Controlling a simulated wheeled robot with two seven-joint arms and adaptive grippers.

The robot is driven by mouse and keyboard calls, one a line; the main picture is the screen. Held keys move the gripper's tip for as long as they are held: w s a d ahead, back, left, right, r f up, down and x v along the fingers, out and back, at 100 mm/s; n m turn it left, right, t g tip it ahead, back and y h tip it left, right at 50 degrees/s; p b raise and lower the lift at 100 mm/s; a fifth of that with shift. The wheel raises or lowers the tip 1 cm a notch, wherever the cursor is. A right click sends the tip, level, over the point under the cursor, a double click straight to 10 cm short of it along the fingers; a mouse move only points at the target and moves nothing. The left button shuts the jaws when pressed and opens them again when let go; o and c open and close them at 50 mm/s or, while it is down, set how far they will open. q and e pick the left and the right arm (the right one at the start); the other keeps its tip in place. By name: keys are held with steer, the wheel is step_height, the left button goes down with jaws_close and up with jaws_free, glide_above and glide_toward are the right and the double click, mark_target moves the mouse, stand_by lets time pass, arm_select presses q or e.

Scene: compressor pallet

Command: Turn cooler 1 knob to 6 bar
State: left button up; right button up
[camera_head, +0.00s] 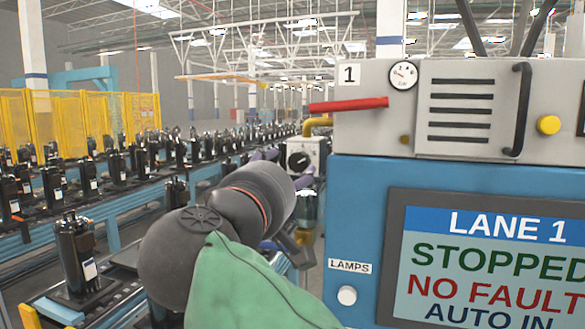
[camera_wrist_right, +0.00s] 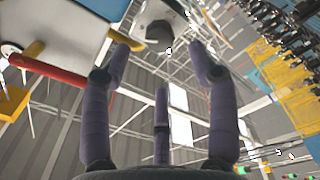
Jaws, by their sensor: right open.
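A dark round knob (camera_head: 299,160) sits on the front of a small white box (camera_head: 318,150), beside the left end of the cabinet marked 1. The knob also shows in the right wrist view (camera_wrist_right: 158,32), at the top between the fingers. My right gripper (camera_head: 286,168) is just in front of the knob, with its wrist hiding part of it in the head view. Its purple fingers (camera_wrist_right: 163,50) are spread open around the knob's direction, and I see no clear contact. A round gauge (camera_head: 404,75) is on the cabinet; its reading is too small to tell. My left gripper is not in view.
A red lever (camera_head: 348,105) and a yellow pipe (camera_head: 316,124) are close above the knob. The blue cabinet (camera_head: 350,215) with a screen (camera_head: 490,262) reading STOPPED stands at right. Conveyors with black compressors (camera_head: 75,250) run along the left.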

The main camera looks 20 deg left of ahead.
steer(key=s, duration=0.5)
steer(key=shift+s+f, duration=0.15)
steer(key=shift+s, duration=0.05)
